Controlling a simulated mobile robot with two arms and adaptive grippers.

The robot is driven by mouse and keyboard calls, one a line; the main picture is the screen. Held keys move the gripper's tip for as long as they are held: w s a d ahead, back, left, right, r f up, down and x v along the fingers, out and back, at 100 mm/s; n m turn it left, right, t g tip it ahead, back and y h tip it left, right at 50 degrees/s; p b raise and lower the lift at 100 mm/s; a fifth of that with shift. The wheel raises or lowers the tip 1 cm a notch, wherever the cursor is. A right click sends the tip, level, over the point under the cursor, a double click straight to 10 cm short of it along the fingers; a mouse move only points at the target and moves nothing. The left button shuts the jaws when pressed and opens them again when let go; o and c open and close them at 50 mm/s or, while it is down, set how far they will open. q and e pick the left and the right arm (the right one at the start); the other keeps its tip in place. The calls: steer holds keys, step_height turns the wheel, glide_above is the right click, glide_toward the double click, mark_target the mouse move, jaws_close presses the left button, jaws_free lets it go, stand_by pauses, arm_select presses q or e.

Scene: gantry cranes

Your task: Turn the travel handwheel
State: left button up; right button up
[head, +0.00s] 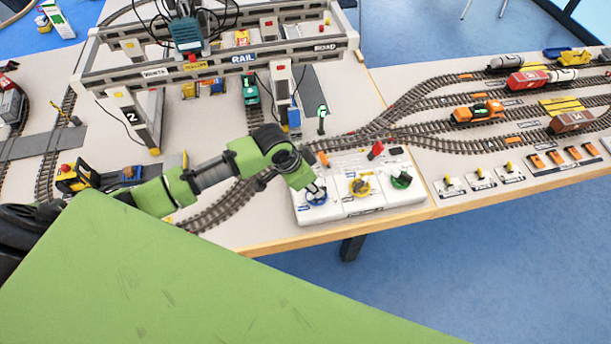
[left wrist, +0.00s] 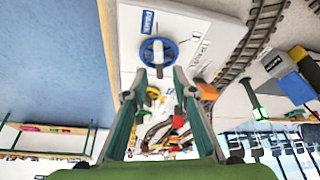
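A white control box (head: 376,204) stands at the front edge of the table. It carries a blue handwheel (head: 316,198) on the left, a yellow handwheel (head: 359,187) in the middle and a green handwheel (head: 401,179) on the right. Contact cannot be told. My right gripper is not in view.
A red lever (head: 376,150) stands at the box's back edge. Behind are a gantry crane (head: 243,58) over the tracks and a green-topped post (head: 322,119). Wagons and small yellow levers (head: 450,182) are to the right. Open blue floor lies in front of the table.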

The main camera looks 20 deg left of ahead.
arm_select(q)
steer(key=v, duration=0.9)
stand_by(1.5)
